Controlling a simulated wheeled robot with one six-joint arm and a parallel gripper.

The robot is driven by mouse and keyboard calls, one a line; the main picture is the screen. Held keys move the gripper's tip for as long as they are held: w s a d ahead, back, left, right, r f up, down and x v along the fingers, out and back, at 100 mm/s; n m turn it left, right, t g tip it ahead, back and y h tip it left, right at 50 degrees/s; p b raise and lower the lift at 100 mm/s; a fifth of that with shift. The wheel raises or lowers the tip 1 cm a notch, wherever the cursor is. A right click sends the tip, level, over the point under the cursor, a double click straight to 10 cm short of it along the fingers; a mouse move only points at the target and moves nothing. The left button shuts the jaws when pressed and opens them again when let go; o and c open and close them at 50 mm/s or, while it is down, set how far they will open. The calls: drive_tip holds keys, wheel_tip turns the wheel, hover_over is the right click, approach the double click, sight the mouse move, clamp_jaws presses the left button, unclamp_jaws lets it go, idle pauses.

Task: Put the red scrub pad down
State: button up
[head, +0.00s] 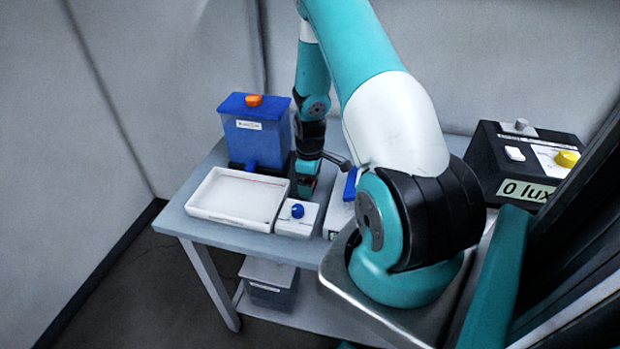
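My gripper (306,186) points down at the back of the table, just right of the white tray and behind a small white box with a blue knob. The pad is not clearly seen anywhere else. The fingers are too small and partly hidden, so I cannot tell whether they are open or shut.
The white tray (195,214) lies at the table's front left. Behind it stands a blue container (256,145) with an orange knob. The knob box (297,228) is beside the tray. A black meter reading "0 lux" (490,165) stands at right. A lidded bin (268,291) sits on the lower shelf.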

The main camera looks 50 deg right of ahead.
wheel_tip(320, 180, up, 12)
drive_tip(key=b, duration=0.3)
drive_tip(key=w+a+r+t+y, duration=0.1)
drive_tip(key=a+r, duration=0.3)
drive_tip(key=a, duration=0.3)
drive_tip(key=w+a+r, duration=0.2)
drive_tip(key=a+r, duration=0.2)
drive_tip(key=a, duration=0.2)
drive_tip(key=s+a+r+n+y, duration=0.1)
drive_tip(key=s+a+r, duration=0.3)
drive_tip(key=a, duration=0.6)
drive_tip(key=s+a+r+n+y, duration=0.1)
drive_tip(key=s+a+r, duration=0.35)
drive_tip(key=a, duration=0.45)
drive_tip(key=s+a+r+g+y, duration=0.1)
drive_tip(key=s+a, duration=0.5)
drive_tip(key=s, duration=0.3)
drive_tip(key=shift+s+a+r, duration=0.2)
drive_tip(key=shift+s+r, duration=0.05)
drive_tip(key=shift+r, duration=0.15)
